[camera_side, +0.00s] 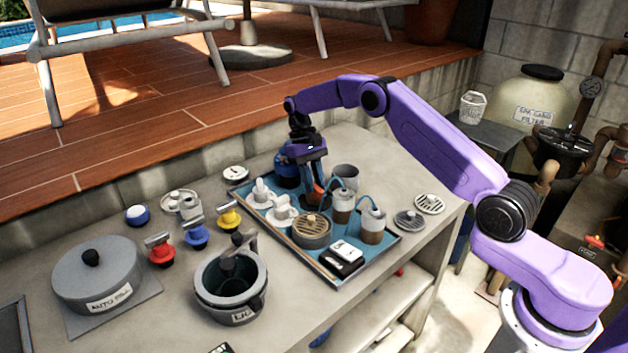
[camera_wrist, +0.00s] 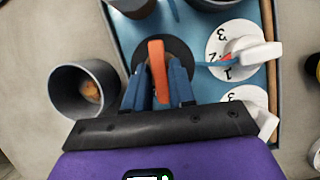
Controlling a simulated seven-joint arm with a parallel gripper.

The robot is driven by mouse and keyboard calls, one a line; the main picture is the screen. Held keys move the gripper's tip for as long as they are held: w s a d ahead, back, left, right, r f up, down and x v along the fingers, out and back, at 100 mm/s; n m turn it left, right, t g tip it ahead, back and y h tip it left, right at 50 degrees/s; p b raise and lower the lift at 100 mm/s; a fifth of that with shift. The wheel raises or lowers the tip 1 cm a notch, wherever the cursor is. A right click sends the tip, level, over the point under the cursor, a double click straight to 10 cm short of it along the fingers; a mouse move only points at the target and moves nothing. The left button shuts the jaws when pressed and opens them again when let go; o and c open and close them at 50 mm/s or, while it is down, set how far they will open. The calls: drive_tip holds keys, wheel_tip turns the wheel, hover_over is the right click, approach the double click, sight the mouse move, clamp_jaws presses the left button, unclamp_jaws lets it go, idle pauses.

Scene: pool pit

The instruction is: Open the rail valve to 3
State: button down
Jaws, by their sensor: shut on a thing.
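My gripper (camera_side: 313,190) points down over the blue tray (camera_side: 350,277). In the wrist view my gripper (camera_wrist: 159,88) is shut on an upright orange handle (camera_wrist: 156,62), which stands over a dark round base partly hidden by the fingers. Two white dials with white levers stand beside it on the tray: one dial (camera_wrist: 220,42) shows the numbers 1, 2 and 3, and the other (camera_wrist: 240,95) is partly cut off by my gripper. In the side view the white valves (camera_side: 262,192) (camera_side: 284,213) are left of my gripper. I cannot tell which one is the rail valve.
A grey cup (camera_wrist: 62,92) stands close beside my gripper. Two jars (camera_side: 343,205) (camera_side: 372,225) with blue tubes and a round slotted drain (camera_side: 311,230) are on the tray. Red, blue and yellow knobs, a grey pot (camera_side: 97,275) and a pump basket (camera_side: 230,290) crowd the left.

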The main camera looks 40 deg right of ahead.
drive_tip(key=shift+f+n+h, duration=0.1)
drive_tip(key=shift+n+h, duration=0.3)
drive_tip(key=shift+n, duration=0.5)
drive_tip(key=shift+a, duration=0.1)
drive_tip(key=shift+s+f, duration=0.1)
drive_tip(key=shift+s, duration=0.05)
drive_tip(key=c, duration=1.1)
unclamp_jaws()
drive_tip(key=shift+v, duration=3.3)
drive_tip(key=shift+w+r, duration=0.3)
drive_tip(key=shift+r, duration=0.1)
drive_tip(key=shift+a+r, duration=0.1)
